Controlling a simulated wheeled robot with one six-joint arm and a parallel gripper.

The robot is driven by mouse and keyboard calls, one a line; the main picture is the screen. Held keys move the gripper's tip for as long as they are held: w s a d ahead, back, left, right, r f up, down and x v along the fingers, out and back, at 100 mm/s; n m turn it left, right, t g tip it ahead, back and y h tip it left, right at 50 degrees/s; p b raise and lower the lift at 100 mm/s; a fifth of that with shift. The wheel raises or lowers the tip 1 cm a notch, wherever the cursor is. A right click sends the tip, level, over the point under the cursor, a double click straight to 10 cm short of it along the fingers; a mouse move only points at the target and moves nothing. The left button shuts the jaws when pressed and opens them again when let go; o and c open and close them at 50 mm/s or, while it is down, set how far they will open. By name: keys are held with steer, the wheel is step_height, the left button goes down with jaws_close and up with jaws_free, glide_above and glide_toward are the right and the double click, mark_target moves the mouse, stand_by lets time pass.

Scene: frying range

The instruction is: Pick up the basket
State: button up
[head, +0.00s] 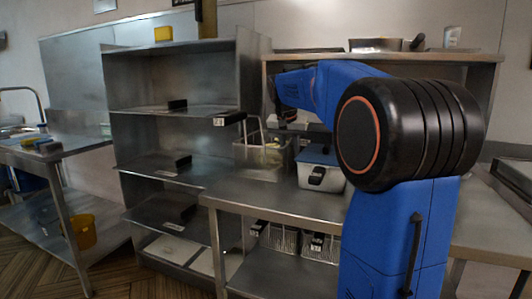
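A metal wire basket (262,158) stands on the steel counter left of centre, with some yellow showing inside it. A thin frame rises at its left side, near a black grip (233,118); I cannot tell whether they are joined. Two more wire baskets, a left one (278,238) and a right one (320,247), sit on the lower shelf, with black handles at their fronts. My gripper (289,119) is at the end of the blue arm, above and right of the counter basket. It is small and dark, and its fingers cannot be made out. Nothing is seen hanging from it.
A blue-lidded box (318,158) with a black front handle stands right of the counter basket. Steel shelving (150,141) rises at the left. Pans (375,45) stand on the upper shelf. A yellow bucket (80,231) is under the sink table. The front counter (275,199) is clear.

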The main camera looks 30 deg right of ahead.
jaws_close()
stand_by(1.4)
